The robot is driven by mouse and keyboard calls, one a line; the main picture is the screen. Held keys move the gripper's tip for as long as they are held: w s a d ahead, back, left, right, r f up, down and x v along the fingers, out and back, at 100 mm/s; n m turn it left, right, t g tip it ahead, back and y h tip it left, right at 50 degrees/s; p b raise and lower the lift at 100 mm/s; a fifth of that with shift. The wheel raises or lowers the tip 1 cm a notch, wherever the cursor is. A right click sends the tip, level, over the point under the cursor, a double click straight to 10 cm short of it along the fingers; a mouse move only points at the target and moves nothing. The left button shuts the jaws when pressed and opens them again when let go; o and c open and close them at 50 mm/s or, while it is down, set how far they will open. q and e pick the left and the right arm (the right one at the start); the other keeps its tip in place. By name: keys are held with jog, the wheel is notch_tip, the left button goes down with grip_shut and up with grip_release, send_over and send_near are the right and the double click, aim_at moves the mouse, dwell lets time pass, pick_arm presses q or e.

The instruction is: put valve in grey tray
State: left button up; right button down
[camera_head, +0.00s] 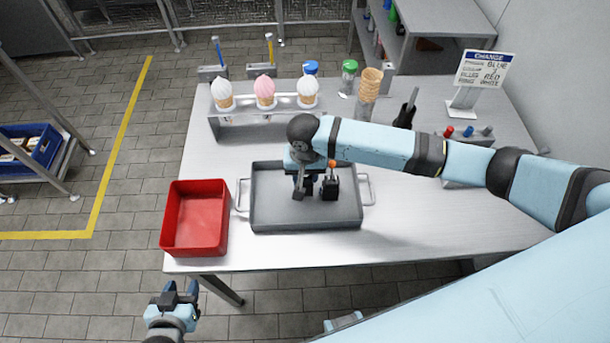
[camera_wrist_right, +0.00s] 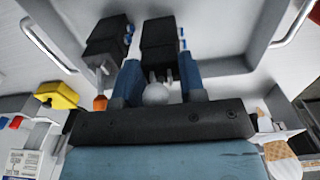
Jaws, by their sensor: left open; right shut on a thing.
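The grey tray (camera_head: 262,215) with two side handles lies in the middle of the table. My right gripper (camera_head: 303,180) is over its inside, pointing down. In the right wrist view its blue fingers (camera_wrist_right: 160,85) are shut on a black valve (camera_wrist_right: 158,45) with a pale round knob. That valve is inside the tray's outline; I cannot tell if it touches the floor. A second black valve (camera_head: 329,189) with an orange knob stands in the tray close to its right; it also shows in the right wrist view (camera_wrist_right: 105,40). My left gripper (camera_head: 180,290) is open and empty, off the table's front edge.
A red bin (camera_head: 222,240) stands left of the tray. Behind is a rack (camera_head: 240,128) with several ice-cream cones, plus jars and stacked cones (camera_head: 369,85). A sign (camera_head: 483,70) and a block with coloured plugs (camera_head: 468,160) are at the right. The front right table is clear.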

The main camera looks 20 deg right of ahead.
jog(key=shift+f, duration=0.85)
jog(key=c, duration=0.7)
grip_release()
jog(key=shift+f, duration=0.15)
notch_tip(320, 180, up, 12)
jog(key=shift+r, duration=0.15)
jog(key=shift+a, duration=0.1)
